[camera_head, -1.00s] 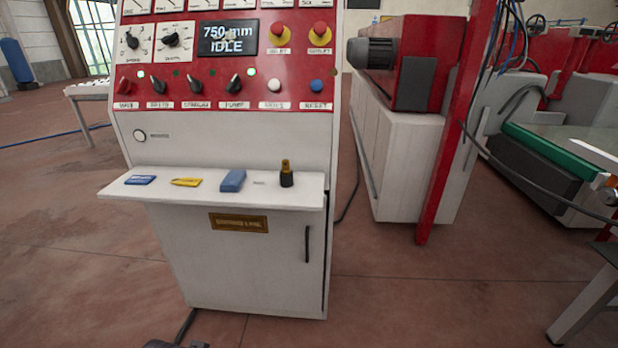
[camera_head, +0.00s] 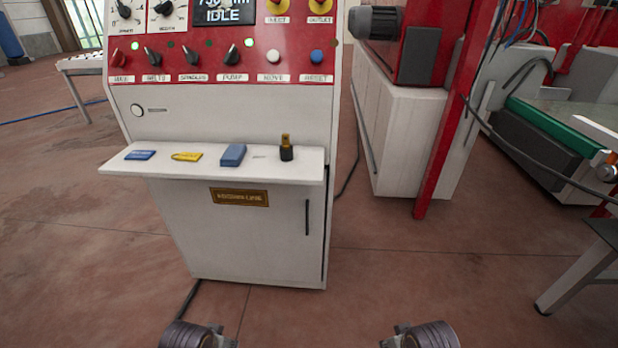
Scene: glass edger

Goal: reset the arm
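At the bottom edge of the head view, two dark, rounded parts of my own arms show, one left of centre and one right of centre. They are cut off by the frame edge, and no gripper fingers show. Nothing held can be seen. The white and red control console (camera_head: 240,110) stands ahead, beyond these arm parts. Its display (camera_head: 223,12) reads IDLE, with the upper line partly cut off.
The console's ledge (camera_head: 205,172) holds a blue card (camera_head: 140,155), a yellow object (camera_head: 187,156), a blue block (camera_head: 233,155) and a black and amber item (camera_head: 286,149). A red post (camera_head: 445,130) and machinery stand right. Open floor (camera_head: 400,280) lies in front.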

